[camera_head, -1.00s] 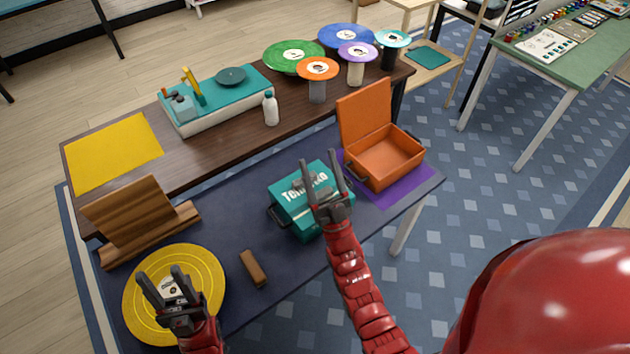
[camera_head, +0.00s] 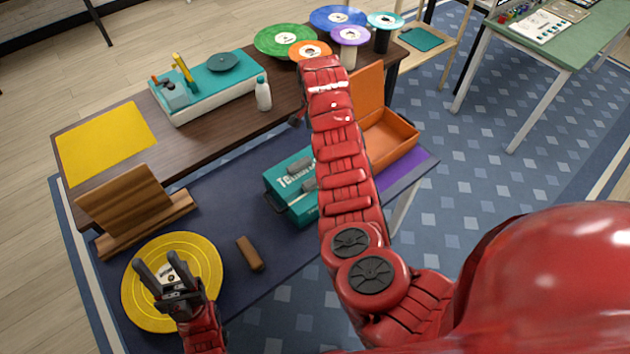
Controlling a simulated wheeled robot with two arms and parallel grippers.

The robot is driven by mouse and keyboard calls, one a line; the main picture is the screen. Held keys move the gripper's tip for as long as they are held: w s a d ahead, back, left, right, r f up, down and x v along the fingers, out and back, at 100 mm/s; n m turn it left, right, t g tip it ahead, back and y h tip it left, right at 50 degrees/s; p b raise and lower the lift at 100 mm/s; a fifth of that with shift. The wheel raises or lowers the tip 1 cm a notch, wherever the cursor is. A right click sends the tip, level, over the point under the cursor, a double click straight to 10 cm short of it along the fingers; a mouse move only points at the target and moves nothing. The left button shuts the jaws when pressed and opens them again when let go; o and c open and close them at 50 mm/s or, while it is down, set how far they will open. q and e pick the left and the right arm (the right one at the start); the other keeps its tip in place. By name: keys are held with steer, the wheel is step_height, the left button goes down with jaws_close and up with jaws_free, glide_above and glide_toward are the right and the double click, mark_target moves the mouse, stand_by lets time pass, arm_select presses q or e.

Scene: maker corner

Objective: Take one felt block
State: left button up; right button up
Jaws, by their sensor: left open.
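A small brown block (camera_head: 250,253), which looks like the felt block, lies on the dark blue part of the table, right of the yellow record. My left gripper (camera_head: 158,270) is open above the yellow record (camera_head: 203,303), left of the block, with nothing seen between its fingers. My right arm reaches up across the middle of the view. Its gripper is almost wholly hidden behind the arm; only a dark piece (camera_head: 296,120) shows at the arm's left side, probably part of it.
A teal case (camera_head: 285,190) and an open orange case (camera_head: 392,150) are partly hidden by my right arm. A wooden stand (camera_head: 130,205), a record player (camera_head: 205,100), a white bottle (camera_head: 263,92) and colored discs on stands (camera_head: 285,40) are around. Bare table surrounds the block.

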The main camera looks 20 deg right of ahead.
steer(key=s+a+r+m+g, duration=0.1)
steer(key=s+a+r+g, duration=0.1)
steer(key=s, duration=0.2)
steer(key=y+b, duration=0.1)
steer(key=b, duration=0.1)
glide_above(315, 179)
steer(key=f, duration=1.1)
steer(key=shift+w+d, duration=0.15)
steer(key=shift+d, duration=0.1)
steer(key=shift+f, duration=0.45)
steer(key=shift+f+p, duration=0.2)
steer(key=shift+p, duration=0.15)
steer(key=f, duration=0.1)
steer(key=f+p, duration=0.1)
steer(key=f, duration=0.1)
steer(key=shift+a+p, duration=0.3)
steer(key=shift+f, duration=0.95)
jaws_close()
